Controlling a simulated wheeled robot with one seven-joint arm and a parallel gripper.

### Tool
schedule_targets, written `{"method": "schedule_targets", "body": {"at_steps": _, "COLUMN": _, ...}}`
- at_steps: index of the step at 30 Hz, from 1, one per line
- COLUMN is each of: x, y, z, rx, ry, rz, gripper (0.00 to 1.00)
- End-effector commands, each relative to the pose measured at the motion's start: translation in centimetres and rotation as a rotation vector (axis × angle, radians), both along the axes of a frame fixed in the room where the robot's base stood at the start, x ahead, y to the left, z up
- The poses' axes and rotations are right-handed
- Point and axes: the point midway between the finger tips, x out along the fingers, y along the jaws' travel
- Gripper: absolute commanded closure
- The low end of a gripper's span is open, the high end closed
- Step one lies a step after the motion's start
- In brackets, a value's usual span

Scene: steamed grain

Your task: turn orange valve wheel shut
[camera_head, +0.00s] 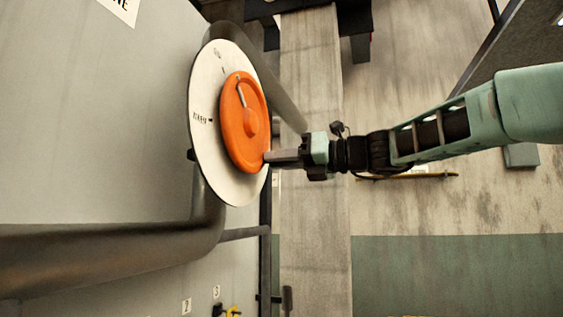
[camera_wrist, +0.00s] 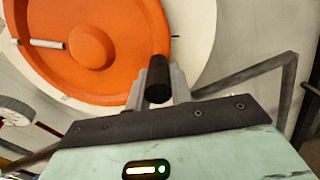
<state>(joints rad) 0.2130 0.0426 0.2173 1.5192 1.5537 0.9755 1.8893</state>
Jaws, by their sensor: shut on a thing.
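The orange valve wheel (camera_head: 232,115) sits on a round white dial plate (camera_head: 205,150) on a pale wall panel. A white pointer line on the wheel lies towards its upper edge in the head view. The dial labels are too small to read surely. My gripper (camera_head: 268,158) is at the wheel's lower right rim. In the wrist view the orange wheel (camera_wrist: 92,48) fills the upper left, and my gripper's fingers (camera_wrist: 158,88) are closed around a black cylindrical handle (camera_wrist: 158,68) at its rim.
A thick grey pipe (camera_head: 110,258) runs along the panel below the dial and bends up behind it. A round white gauge (camera_wrist: 14,112) shows at left in the wrist view. A small yellow object (camera_head: 233,311) is at the bottom. Open floor (camera_head: 420,215) lies to the right.

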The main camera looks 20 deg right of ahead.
Motion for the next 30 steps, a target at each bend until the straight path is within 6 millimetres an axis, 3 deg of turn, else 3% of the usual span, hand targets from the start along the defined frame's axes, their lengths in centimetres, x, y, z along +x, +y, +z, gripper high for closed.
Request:
{"method": "schedule_targets", "body": {"at_steps": 14, "x": -0.3, "y": 0.3, "z": 0.2, "rx": -0.003, "ry": -0.007, "rz": 0.008, "gripper": 1.0}}
{"method": "schedule_targets", "body": {"at_steps": 15, "x": -0.4, "y": 0.3, "z": 0.2, "rx": -0.003, "ry": -0.007, "rz": 0.008, "gripper": 0.7}}
{"method": "schedule_targets", "body": {"at_steps": 17, "x": -0.3, "y": 0.3, "z": 0.2, "rx": -0.003, "ry": -0.007, "rz": 0.008, "gripper": 0.57}}
{"method": "schedule_targets", "body": {"at_steps": 26, "x": -0.3, "y": 0.1, "z": 0.1, "rx": -0.001, "ry": -0.004, "rz": 0.004, "gripper": 0.57}}
{"method": "schedule_targets", "body": {"at_steps": 30, "x": -0.8, "y": -1.0, "z": -0.1, "rx": -0.001, "ry": -0.005, "rz": -0.001, "gripper": 0.57}}
